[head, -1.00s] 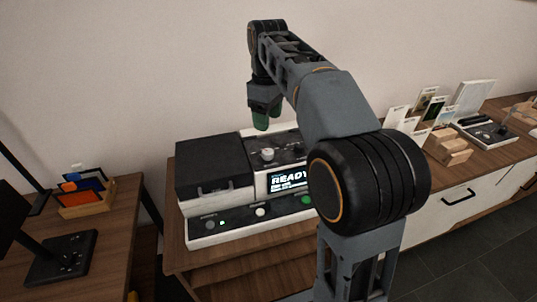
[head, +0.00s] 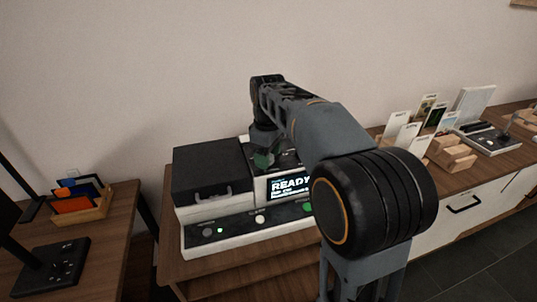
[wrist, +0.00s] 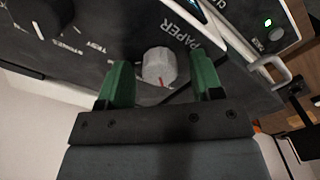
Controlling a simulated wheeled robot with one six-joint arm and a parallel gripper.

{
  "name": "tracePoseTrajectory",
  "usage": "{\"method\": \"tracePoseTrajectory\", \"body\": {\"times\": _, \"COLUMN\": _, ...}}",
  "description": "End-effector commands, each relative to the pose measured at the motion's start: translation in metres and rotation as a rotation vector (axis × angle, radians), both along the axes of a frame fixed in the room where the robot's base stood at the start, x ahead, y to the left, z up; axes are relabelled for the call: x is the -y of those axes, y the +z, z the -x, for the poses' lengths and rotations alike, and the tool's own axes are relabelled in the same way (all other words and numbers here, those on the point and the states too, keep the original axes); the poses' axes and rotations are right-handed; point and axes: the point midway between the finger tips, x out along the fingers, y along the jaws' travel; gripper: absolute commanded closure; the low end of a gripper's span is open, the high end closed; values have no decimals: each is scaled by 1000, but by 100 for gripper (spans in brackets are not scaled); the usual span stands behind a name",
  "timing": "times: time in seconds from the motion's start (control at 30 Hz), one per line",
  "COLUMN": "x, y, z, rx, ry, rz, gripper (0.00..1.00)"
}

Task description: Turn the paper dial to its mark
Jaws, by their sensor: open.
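The paper dial (wrist: 158,66) is a light grey ribbed knob with a red pointer line, beside the printed word PAPER on a dark panel in the wrist view. The red line points down toward my gripper's body. My gripper (wrist: 162,80) is open, with one green finger on each side of the dial and a gap on both sides. In the head view my gripper (head: 264,158) is low over the panel of the printer-like machine (head: 224,238) and hides the dial. I cannot make out the dial's mark.
The machine's lit screen (head: 290,186) reads READY. A black lid (head: 210,168) rises to the left of the panel. Another dark knob (wrist: 42,14) sits on the same panel. Buttons (head: 260,219) line the front. Cards and wooden holders (head: 450,150) stand at the right.

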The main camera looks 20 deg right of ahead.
Motion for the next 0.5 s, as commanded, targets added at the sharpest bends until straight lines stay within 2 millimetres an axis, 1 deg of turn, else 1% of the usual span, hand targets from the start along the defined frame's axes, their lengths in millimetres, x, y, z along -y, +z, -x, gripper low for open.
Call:
{"method": "tracePoseTrajectory", "body": {"times": 0.07, "x": 0, "y": 0, "z": 0, "rx": 0, "ry": 0, "rz": 0, "gripper": 40}}
{"method": "tracePoseTrajectory", "body": {"times": 0.1, "x": 0, "y": 0, "z": 0, "rx": 0, "ry": 0, "rz": 0, "gripper": 42}}
{"method": "tracePoseTrajectory", "body": {"times": 0.5, "x": 0, "y": 0, "z": 0, "rx": 0, "ry": 0, "rz": 0, "gripper": 80}}
